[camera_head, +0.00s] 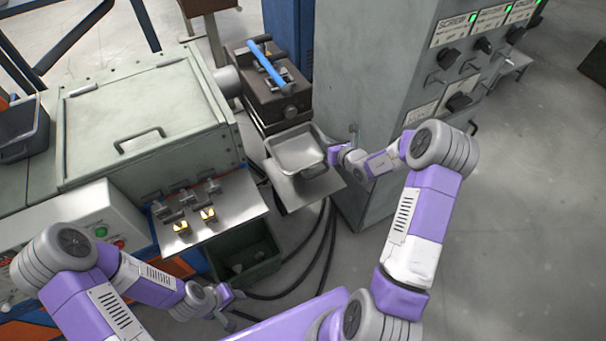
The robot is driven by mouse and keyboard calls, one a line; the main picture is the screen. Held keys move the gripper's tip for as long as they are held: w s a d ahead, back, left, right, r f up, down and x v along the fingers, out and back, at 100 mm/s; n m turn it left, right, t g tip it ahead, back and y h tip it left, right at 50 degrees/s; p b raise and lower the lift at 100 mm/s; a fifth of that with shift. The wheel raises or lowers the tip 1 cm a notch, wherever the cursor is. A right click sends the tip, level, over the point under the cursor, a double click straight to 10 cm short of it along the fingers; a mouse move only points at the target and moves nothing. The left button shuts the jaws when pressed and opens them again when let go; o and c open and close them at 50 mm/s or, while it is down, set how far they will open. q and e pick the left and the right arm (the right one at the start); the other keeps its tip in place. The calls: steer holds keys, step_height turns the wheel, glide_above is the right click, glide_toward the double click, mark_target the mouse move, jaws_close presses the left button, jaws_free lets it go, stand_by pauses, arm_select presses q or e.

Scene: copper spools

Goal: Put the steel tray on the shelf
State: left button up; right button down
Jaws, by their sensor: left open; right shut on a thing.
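The steel tray (296,150) is a shallow, rectangular metal tray in the middle of the head view. My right gripper (328,158) is shut on its right edge. The tray appears empty and roughly level. It overlaps a flat grey shelf plate (308,192) in front of the brown machine; I cannot tell whether it touches the plate. Part of the plate is hidden under the tray. My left gripper (232,302) is open and empty, low in the view near the green bin, well apart from the tray.
A tall grey cabinet (365,70) with switches stands right of the tray. A brown machine (262,90) with a blue bar is behind it. A grey-green machine (145,115) and a metal ledge with yellow-tipped parts (215,232) are left. A green bin (245,270) and black cables lie below.

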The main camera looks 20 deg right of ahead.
steer(key=shift+s+a+r+p, duration=0.1)
steer(key=shift+s+a+p, duration=0.1)
steer(key=shift+a+p, duration=0.4)
steer(key=shift+s+a+r+p, duration=0.1)
steer(key=shift+s+a+p, duration=0.1)
steer(key=shift+a+p, duration=0.3)
step_height(320, 180, down, 6)
steer(key=shift+s+a+r+b, duration=0.1)
steer(key=shift+a+b, duration=0.05)
steer(key=shift+b, duration=0.65)
arm_select(q)
steer(key=shift+s+f+b, duration=0.3)
steer(key=shift+s+b, duration=0.1)
steer(key=shift+b, duration=0.3)
arm_select(e)
steer(key=shift+f, duration=2.2)
steer(key=shift+f, duration=0.1)
steer(key=shift+f, duration=0.15)
steer(key=c, duration=1.3)
jaws_free()
steer(key=shift+o, duration=0.2)
